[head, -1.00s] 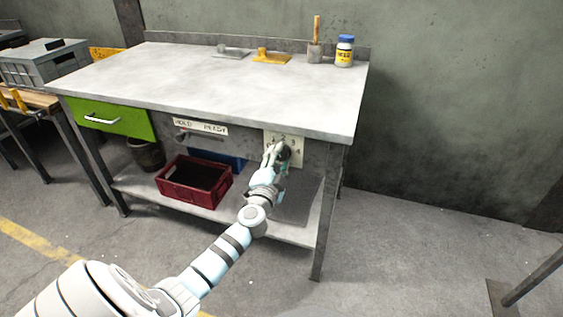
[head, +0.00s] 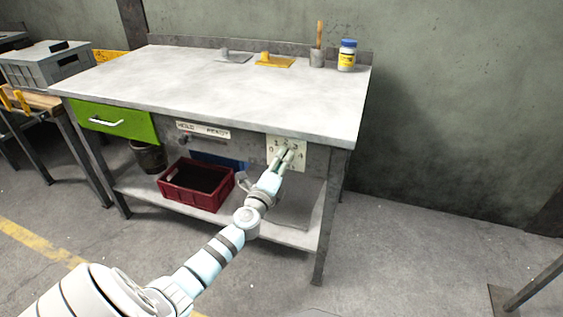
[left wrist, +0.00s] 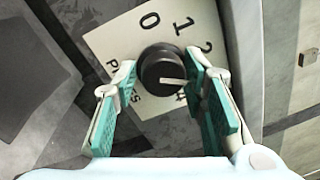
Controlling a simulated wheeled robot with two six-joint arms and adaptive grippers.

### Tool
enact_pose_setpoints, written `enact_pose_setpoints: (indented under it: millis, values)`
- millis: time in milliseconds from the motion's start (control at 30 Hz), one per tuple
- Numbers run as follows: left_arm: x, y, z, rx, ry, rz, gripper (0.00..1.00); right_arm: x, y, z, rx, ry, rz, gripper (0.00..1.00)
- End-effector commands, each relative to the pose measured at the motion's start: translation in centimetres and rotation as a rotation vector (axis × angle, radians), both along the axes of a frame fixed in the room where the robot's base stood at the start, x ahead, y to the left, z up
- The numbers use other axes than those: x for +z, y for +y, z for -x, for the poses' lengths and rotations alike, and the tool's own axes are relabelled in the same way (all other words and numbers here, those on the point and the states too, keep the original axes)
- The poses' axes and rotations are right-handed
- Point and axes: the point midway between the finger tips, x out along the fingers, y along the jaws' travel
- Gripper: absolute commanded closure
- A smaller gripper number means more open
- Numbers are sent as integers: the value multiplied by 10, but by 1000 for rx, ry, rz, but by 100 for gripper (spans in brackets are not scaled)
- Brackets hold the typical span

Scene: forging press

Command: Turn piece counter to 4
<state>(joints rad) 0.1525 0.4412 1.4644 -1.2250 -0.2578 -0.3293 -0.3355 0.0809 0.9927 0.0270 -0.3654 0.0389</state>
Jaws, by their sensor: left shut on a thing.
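The piece counter is a pale dial plate (head: 273,142) on the front of the workbench, at its right end. In the left wrist view the plate (left wrist: 117,40) shows 0, 1 and part of 2, with other marks partly covered. Its round black knob (left wrist: 160,68) has a pale pointer line aimed right and slightly down, towards the right finger. The number at the pointer is hidden by that finger. My left gripper (head: 288,155) has its fingers on either side of the knob and is shut on it. My right gripper is not in view.
A HOLD/READY plate with a lever (head: 188,138) is left of the dial. A red crate (head: 172,197) stands on the lower shelf. The green drawer (head: 140,124) is further left. The bench top (head: 190,85) above is mostly clear.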

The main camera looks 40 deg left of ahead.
Motion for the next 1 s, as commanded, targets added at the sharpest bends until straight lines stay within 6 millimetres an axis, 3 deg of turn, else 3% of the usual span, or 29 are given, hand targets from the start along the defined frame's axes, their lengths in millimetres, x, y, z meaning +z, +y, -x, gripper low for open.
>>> enact_pose_setpoints:
  millis: [33,600,1000]
  values:
    - [9,1,-2,2,2,-44,89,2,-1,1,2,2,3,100]
    - [10,0,-2,0,175,-541,89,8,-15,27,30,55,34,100]
    - [10,0,-2,-1,251,-762,89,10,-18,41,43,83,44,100]
